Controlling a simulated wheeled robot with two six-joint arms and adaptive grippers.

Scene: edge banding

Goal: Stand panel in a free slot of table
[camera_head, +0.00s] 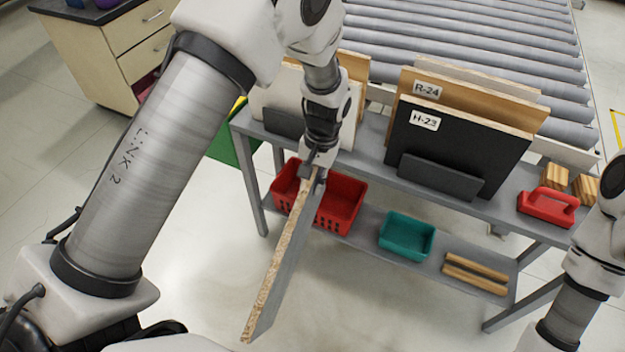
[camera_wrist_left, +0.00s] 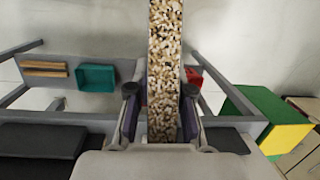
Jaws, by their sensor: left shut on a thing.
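My left gripper (camera_head: 317,172) is shut on a grey panel (camera_head: 285,262) with a bare chipboard edge. The panel hangs in front of the table, its far end toward the bottom of the head view. In the left wrist view the panel's chipboard edge (camera_wrist_left: 165,70) runs up from between the fingers (camera_wrist_left: 161,105). The grey table (camera_head: 372,140) stands behind it. Panels stand in its racks: a black one labelled H-23 (camera_head: 450,145), a wooden one labelled R-24 (camera_head: 480,98), and a white one (camera_head: 280,100) at left, partly hidden by my left arm. My right gripper is out of view.
A red tool (camera_head: 548,206) and wood blocks (camera_head: 570,183) are at the table's right end. The lower shelf holds a red basket (camera_head: 340,200), a teal bin (camera_head: 406,237) and wood strips (camera_head: 475,273). A roller conveyor (camera_head: 470,45) lies behind. A green-yellow box (camera_wrist_left: 265,122) stands beside the table.

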